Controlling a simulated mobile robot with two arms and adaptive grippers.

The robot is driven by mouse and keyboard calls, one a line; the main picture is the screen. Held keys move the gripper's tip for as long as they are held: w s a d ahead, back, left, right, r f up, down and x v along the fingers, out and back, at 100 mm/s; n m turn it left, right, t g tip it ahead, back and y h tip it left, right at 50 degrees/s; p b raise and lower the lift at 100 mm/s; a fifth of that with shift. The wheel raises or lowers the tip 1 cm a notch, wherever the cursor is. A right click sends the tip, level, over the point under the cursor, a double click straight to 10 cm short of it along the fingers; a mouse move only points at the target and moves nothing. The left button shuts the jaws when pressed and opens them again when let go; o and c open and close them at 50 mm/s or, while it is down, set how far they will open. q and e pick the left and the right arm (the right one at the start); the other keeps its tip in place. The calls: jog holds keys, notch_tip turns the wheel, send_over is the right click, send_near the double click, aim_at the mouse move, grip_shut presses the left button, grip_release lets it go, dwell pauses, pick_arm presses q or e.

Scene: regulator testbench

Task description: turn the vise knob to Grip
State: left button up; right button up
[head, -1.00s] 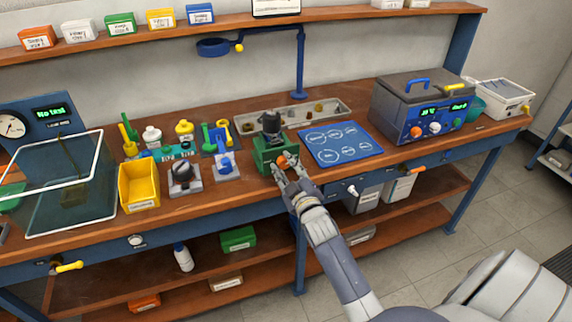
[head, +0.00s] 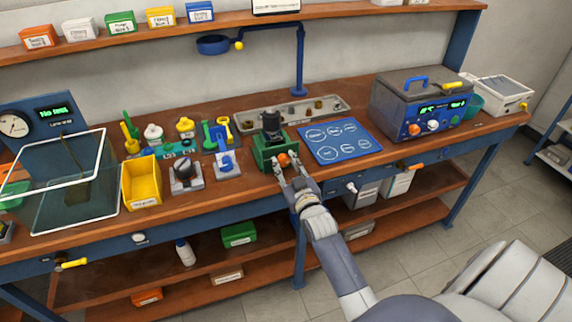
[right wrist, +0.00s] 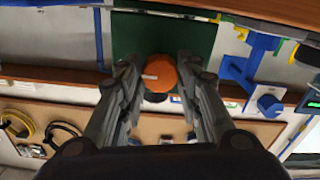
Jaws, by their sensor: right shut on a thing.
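The green vise (head: 268,148) stands near the front edge of the bench, with a dark cylindrical part (head: 271,124) in it. Its orange knob (head: 284,159) faces the front. In the right wrist view the knob (right wrist: 160,74) shows as an orange disc with a short pale mark, in front of the green vise body (right wrist: 187,35). My right gripper (head: 284,165) is at the knob, with one finger on each side of it, shut on it. Any lettering by the knob is too small to read. My left gripper is not in view.
A yellow bin (head: 141,183) and small fixtures (head: 186,176) stand left of the vise. A blue mat with white circles (head: 340,141) lies to the right, beside a grey tray (head: 292,112) behind. A blue-grey box with dials (head: 420,104) stands farther right.

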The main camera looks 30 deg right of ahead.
dwell(0.3)
jog(key=o, duration=1.1)
jog(key=shift+c, duration=0.2)
jog(key=shift+s, duration=0.1)
jog(key=v, duration=1.1)
jog(key=shift+s+a, duration=0.2)
jog(key=shift+s, duration=0.2)
jog(key=shift+f, duration=0.1)
jog(key=s+a+f+g+y, duration=0.1)
jog(key=s+a+f+g, duration=0.25)
jog(key=f, duration=0.85)
jog(key=s+a+f+n+g+y, duration=0.1)
jog(key=s+a+f+g, duration=0.2)
jog(key=f, duration=0.8)
jog(key=s+a+f+g+y, duration=0.2)
jog(key=s+a+f, duration=0.25)
jog(key=f, duration=0.75)
jog(key=s+f+g, duration=0.2)
jog(key=s+f, duration=0.3)
jog(key=s, duration=0.5)
jog(key=s+f+n+g, duration=0.1)
jog(key=s+f+g, duration=0.2)
jog(key=s+f, duration=0.3)
jog(key=s+f+n+g, duration=0.1)
jog(key=s+f+g, duration=0.2)
jog(key=s, duration=1)
notch_tip(320, 180, down, 3)
jog(key=shift+s+r, duration=0.1)
jog(key=shift+s, duration=0.3)
